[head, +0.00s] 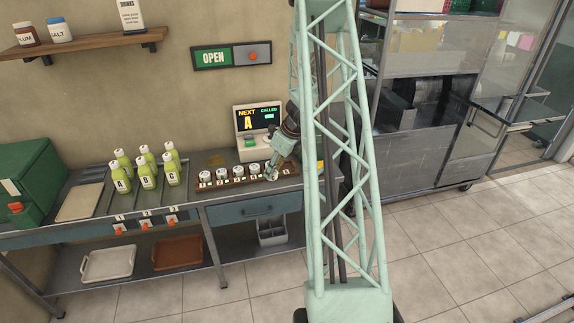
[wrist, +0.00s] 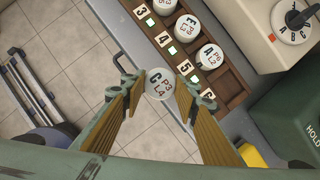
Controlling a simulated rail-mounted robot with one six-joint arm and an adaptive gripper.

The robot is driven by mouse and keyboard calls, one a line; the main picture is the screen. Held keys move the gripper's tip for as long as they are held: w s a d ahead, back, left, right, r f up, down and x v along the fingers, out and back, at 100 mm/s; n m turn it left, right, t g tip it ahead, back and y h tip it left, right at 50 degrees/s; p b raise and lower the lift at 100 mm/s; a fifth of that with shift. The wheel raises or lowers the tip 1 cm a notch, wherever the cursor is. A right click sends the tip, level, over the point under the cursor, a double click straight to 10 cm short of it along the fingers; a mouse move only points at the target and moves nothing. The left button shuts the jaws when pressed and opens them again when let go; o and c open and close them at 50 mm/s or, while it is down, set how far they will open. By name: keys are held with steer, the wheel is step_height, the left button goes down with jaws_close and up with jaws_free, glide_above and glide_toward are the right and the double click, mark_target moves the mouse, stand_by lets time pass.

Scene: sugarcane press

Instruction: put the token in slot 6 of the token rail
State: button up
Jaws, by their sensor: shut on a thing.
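The token (wrist: 159,84) is a white round piece marked C, P3, L4. It sits between the tips of my gripper (wrist: 160,82), which is shut on it. In the wrist view it appears left of the token rail (wrist: 236,92), apart from it, against the floor. The brown rail has number plates 3, 4, 5 and 6. White tokens stand beside plates 3, 4 and 5, including E (wrist: 187,27) and A (wrist: 209,55). Slot 6 (wrist: 232,84) looks empty. In the head view my gripper (head: 272,172) is near the right end of the rail (head: 232,187); the token is hard to make out.
A display machine (head: 257,122) stands behind the rail; its dial (wrist: 295,20) shows in the wrist view. A green box marked HOLD (wrist: 300,125) and a yellow object (wrist: 252,156) are right of my gripper. Green bottles (head: 146,170) stand left on the counter.

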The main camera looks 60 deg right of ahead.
steer(key=w+d, duration=0.1)
steer(key=d, duration=0.4)
steer(key=w+d+f+p, duration=0.1)
steer(key=d, duration=0.4)
steer(key=w+d, duration=0.1)
steer(key=d, duration=0.3)
steer(key=shift+d+f, duration=0.2)
steer(key=shift+d, duration=0.2)
steer(key=shift+d, duration=0.3)
steer(key=shift+f, duration=1.8)
steer(key=shift+f, duration=0.15)
steer(key=o, duration=0.8)
